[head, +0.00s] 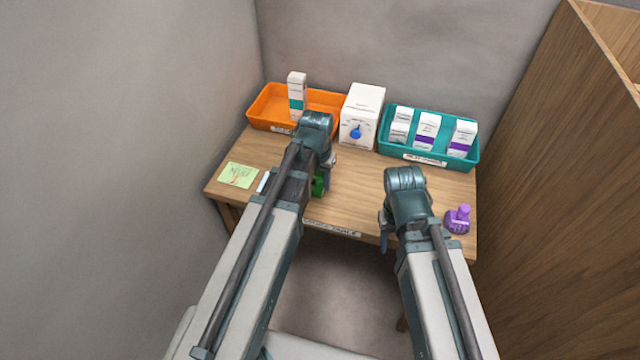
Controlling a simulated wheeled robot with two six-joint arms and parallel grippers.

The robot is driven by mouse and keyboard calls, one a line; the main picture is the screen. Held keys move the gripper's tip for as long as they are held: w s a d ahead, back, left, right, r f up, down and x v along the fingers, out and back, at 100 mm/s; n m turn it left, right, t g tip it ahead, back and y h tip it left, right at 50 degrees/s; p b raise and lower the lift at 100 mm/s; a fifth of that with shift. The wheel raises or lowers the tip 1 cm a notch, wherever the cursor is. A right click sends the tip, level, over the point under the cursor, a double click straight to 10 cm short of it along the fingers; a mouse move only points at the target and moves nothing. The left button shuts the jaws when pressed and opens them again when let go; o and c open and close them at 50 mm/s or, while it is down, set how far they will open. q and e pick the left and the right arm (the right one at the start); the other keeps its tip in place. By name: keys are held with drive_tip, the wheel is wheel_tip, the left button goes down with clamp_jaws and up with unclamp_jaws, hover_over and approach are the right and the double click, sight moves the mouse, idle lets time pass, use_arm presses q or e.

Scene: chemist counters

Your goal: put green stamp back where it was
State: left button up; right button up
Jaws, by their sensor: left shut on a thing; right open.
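The green stamp (319,184) is near the table's front edge, left of the middle, and is partly hidden by my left arm. My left gripper (322,172) is shut on it. I cannot tell whether the stamp touches the table. My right gripper (384,232) is open and empty by the front edge, left of a purple stamp (458,220) that stands at the table's front right corner.
An orange tray (262,108) with a box stands at the back left. A white box with a blue dial (363,112) stands in the middle. A teal tray (468,163) holds several boxes. A green note (239,174) lies at left. A wooden panel (550,150) rises at right.

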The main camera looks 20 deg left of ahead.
sight(318, 176)
use_arm(q)
drive_tip(key=shift+r, duration=0.1)
drive_tip(key=o, duration=1.1)
drive_tip(key=shift+c, duration=0.2)
drive_tip(key=r+p, duration=0.4)
drive_tip(key=s+r+p, duration=0.1)
drive_tip(key=r+p, duration=0.7)
drive_tip(key=shift+s, duration=0.2)
drive_tip(key=s+d+m+g+y, duration=0.1)
drive_tip(key=s+d, duration=0.9)
drive_tip(key=s, duration=0.3)
drive_tip(key=shift+s+d+m+g, duration=0.15)
drive_tip(key=shift+d+m+g, duration=0.1)
drive_tip(key=shift+m+g, duration=0.15)
